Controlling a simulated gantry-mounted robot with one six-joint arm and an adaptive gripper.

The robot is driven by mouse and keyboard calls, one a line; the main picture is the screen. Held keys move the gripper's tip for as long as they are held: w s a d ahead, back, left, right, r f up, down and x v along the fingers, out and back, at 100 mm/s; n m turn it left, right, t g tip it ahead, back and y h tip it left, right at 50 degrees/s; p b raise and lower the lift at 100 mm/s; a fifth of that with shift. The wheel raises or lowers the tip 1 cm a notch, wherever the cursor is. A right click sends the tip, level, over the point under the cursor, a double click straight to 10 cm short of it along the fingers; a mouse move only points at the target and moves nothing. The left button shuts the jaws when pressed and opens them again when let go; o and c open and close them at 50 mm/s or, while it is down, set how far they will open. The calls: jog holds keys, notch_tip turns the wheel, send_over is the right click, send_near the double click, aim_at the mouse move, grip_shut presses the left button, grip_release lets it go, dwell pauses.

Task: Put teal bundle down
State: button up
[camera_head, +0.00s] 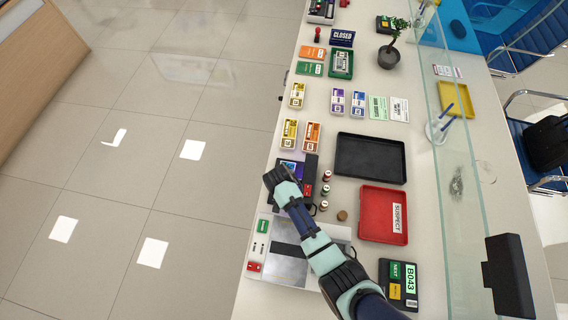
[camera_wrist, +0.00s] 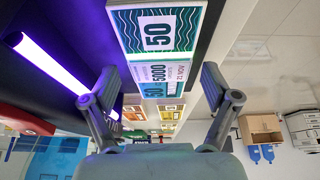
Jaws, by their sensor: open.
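The teal bundle (camera_wrist: 158,32) shows in the wrist view, with a wavy pattern, a big 50 and a white band marked 5000. My gripper (camera_wrist: 160,78) is open, with one finger on each side of the bundle's banded end and a visible gap at each side. In the head view my gripper (camera_head: 275,178) is over the left part of the dark device (camera_head: 309,170) near the counter's left edge.
A black tray (camera_head: 370,158) and a red SUSPECT tray (camera_head: 376,233) lie to the right. Small stampers (camera_head: 326,176) stand beside the device. Yellow (camera_head: 290,132) and orange bundles (camera_head: 312,136) lie behind it. A grey machine (camera_head: 285,266) is in front. A glass screen (camera_head: 455,170) runs along the right.

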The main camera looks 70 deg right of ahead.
jog(key=p+v, duration=0.2)
jog(key=v, duration=1)
jog(key=shift+p, duration=0.35)
jog(key=w+a+r+n+t+y, duration=0.1)
jog(key=w+a+r+n+t, duration=0.35)
jog(key=w+a+r, duration=0.4)
jog(key=w+a+r+n+t, duration=0.4)
jog(key=w+a+r+n, duration=0.15)
jog(key=a+r, duration=0.6)
jog(key=s+a+r+n+t+y, duration=0.1)
jog(key=a+r+n+t+y, duration=0.2)
jog(key=a, duration=0.9)
notch_tip(320, 180, up, 6)
jog(key=n, duration=0.3)
jog(key=shift+s+t, duration=0.25)
jog(key=shift+t, duration=0.1)
